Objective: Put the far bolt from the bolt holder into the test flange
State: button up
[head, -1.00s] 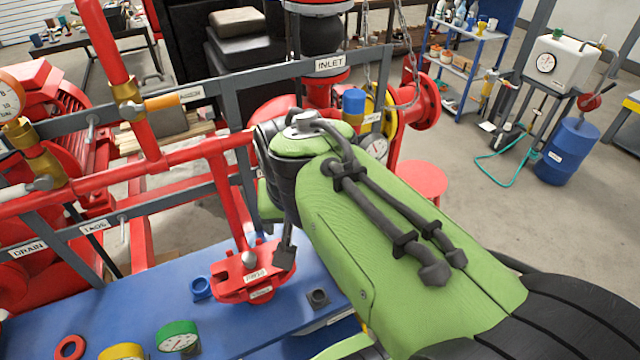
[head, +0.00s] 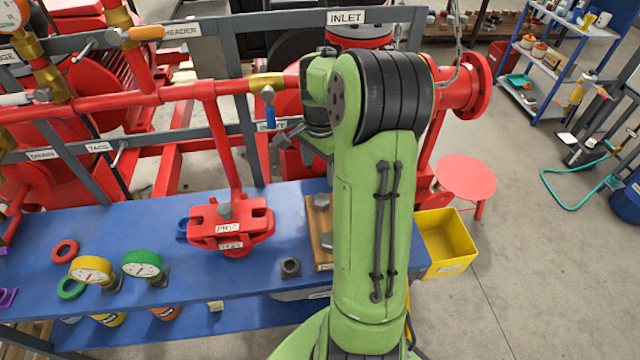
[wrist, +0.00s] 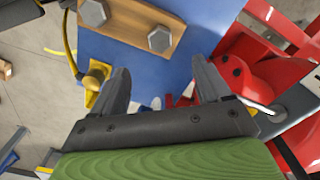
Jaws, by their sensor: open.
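The wooden bolt holder (head: 325,255) lies on the blue bench, partly hidden behind my arm in the head view. Its far bolt (head: 322,201) shows a grey hex head. In the wrist view the holder (wrist: 128,25) carries two hex-headed bolts, one at the upper left (wrist: 94,12) and one nearer the middle (wrist: 160,38); which is the far one is unclear there. The red test flange (head: 230,228) stands on the bench left of the holder, with a grey bolt head on top. My gripper (wrist: 163,88) is open and empty, apart from the holder. In the head view it is above the bench's back edge.
Gauges, a yellow one (head: 91,270) and a green one (head: 142,265), stand on the bench's left. Red pipe (head: 170,98) and a grey frame cross behind. A yellow bin (head: 445,243) is at the right.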

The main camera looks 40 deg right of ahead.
aim_at(321, 199)
notch_tip(321, 199, down, 13)
jog(key=shift+r+b, duration=0.2)
jog(key=shift+b, duration=0.7)
jog(key=shift+c, duration=0.2)
jog(key=shift+d, duration=0.1)
jog(key=c, duration=1.1)
jog(key=shift+r+p, duration=2.75)
jog(key=shift+r, duration=0.9)
